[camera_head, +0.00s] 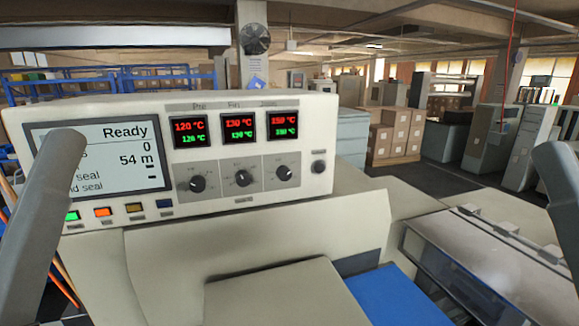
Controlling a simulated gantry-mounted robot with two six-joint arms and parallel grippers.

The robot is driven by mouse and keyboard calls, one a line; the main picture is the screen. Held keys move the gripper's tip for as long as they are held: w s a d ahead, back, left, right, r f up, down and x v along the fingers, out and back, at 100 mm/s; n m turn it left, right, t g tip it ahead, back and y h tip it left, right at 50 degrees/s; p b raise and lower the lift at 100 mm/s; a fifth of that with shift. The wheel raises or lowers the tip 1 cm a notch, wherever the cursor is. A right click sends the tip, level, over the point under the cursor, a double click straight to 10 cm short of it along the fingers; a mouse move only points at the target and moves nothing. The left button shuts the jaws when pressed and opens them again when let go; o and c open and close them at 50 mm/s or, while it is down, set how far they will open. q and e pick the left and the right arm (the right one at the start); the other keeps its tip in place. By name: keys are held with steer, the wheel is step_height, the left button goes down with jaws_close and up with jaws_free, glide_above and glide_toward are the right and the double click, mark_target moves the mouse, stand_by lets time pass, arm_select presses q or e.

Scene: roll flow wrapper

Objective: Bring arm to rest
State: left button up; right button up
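A grey link of my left arm (42,225) rises along the left edge and covers part of the machine's screen. A grey link of my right arm (562,185) shows at the right edge. Neither gripper shows in the picture. The wrapper's control panel (225,105) faces me.
Below the panel are a beige machine cover (280,292) and a blue surface (385,295). A metal-framed transparent cover (470,262) lies at lower right. Cardboard boxes (395,135), grey cabinets (495,130) and blue racks (110,82) stand farther back.

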arm_select(q)
step_height(320, 180, up, 29)
steer(key=p, duration=3)
steer(key=shift+w, duration=0.35)
arm_select(e)
step_height(320, 180, up, 30)
arm_select(q)
steer(key=shift+a+r, duration=0.1)
steer(key=shift+r, duration=0.05)
